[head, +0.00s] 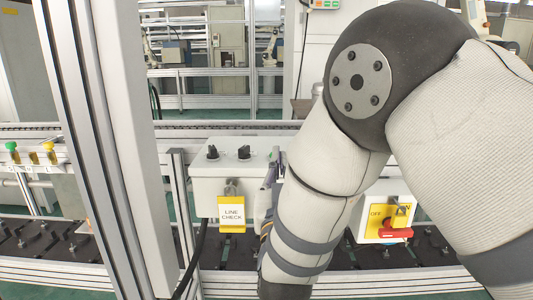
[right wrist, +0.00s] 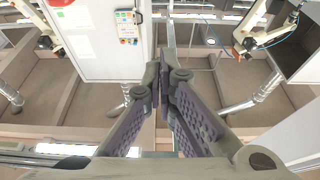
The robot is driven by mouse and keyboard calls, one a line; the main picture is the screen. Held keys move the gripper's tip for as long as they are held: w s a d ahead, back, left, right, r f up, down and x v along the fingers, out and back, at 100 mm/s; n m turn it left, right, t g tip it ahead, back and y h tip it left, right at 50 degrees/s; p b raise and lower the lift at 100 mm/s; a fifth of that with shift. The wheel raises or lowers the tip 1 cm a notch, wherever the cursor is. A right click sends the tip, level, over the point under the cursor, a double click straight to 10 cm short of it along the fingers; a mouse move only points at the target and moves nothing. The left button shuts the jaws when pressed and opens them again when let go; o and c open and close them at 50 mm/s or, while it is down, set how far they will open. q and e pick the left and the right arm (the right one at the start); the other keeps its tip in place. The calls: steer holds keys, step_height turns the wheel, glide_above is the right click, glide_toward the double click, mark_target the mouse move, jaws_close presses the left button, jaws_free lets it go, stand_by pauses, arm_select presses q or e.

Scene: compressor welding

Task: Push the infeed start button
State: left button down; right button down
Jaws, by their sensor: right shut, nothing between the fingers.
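A white control box (head: 228,180) shows in the middle of the head view. It has two black knobs (head: 212,153) on its sloped top. A yellow "LINE CHECK" tag (head: 231,212) and a padlock hang on its front. I cannot make out an infeed start button; the right part of the box is hidden by my right arm. My right gripper (head: 275,165) is at the right end of the box, partly hidden by the arm; I cannot tell if it touches. In the right wrist view its fingers (right wrist: 163,72) are shut and empty. My left gripper is not in view.
A yellow switch plate with a red handle (head: 396,232) is right of my arm. A metal post (head: 105,150) stands on the left. Small green and yellow parts (head: 33,158) sit beyond it. A conveyor rail (head: 215,130) runs behind the box. A white cabinet (right wrist: 90,40) shows in the right wrist view.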

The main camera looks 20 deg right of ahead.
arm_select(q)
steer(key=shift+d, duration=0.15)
arm_select(e)
steer(key=shift+d, duration=0.2)
steer(key=x, duration=1)
steer(key=shift+w+f, duration=0.2)
steer(key=shift+f, duration=0.15)
step_height(320, 180, down, 3)
steer(key=shift+s+r+b, duration=0.1)
steer(key=shift+b, duration=0.25)
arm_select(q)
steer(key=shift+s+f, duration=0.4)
arm_select(e)
steer(key=shift+f, duration=0.35)
steer(key=shift+f, duration=0.1)
